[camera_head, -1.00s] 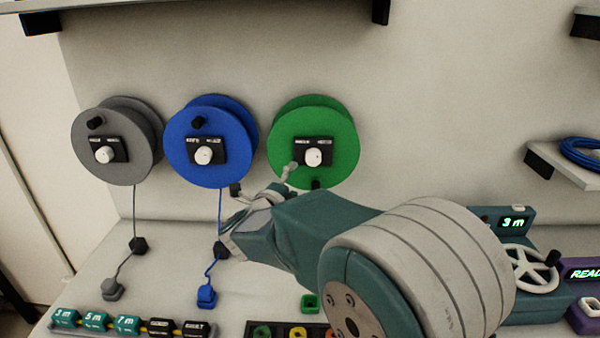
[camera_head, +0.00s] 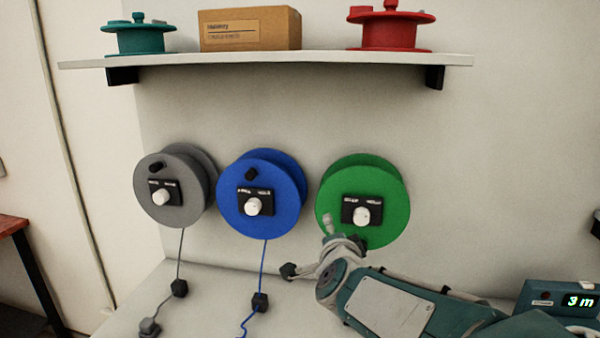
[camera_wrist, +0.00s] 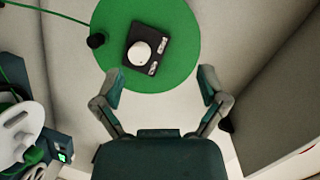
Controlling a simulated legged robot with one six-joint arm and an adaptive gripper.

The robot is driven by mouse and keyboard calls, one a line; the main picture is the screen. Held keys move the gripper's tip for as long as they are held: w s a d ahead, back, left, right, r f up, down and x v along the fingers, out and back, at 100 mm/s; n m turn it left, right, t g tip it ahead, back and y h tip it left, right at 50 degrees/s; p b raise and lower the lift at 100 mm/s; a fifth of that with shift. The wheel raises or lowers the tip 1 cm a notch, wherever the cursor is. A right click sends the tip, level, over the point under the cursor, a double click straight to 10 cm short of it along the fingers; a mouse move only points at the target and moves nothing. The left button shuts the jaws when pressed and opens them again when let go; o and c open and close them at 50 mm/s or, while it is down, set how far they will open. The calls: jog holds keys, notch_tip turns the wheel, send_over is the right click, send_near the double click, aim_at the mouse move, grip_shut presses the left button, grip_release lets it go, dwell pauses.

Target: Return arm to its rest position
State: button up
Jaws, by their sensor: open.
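My gripper (camera_head: 310,246) is at the lower middle of the head view, its fingers spread, just in front of and below the green reel (camera_head: 340,205). In the wrist view my gripper (camera_wrist: 160,88) shows two separated fingers with nothing held between them. The green reel (camera_wrist: 160,78) is ahead of and between them, with a black plate and white knob (camera_wrist: 139,53) on its face. I cannot tell whether a finger touches the reel. My arm comes in from the lower right of the head view.
A grey reel (camera_head: 150,200) and a blue reel (camera_head: 285,215) hang to the left, cords hanging to the bench. A shelf (camera_head: 300,61) above holds a teal reel, a cardboard box (camera_head: 250,28) and a red reel (camera_head: 390,30). A teal "3 m" device (camera_head: 555,298) sits lower right.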

jog(key=s+d+f+n+g, duration=0.2)
jog(key=s+f+n+g, duration=0.1)
jog(key=s, duration=0.6)
jog(key=s+d+f+n+g, duration=0.3)
jog(key=s+n, duration=0.3)
jog(key=s, duration=0.3)
jog(key=s+d+f+n+g, duration=0.3)
jog(key=s+n+g, duration=0.1)
jog(key=s, duration=0.6)
jog(key=shift+d+f+n, duration=0.2)
jog(key=shift+f+n, duration=0.1)
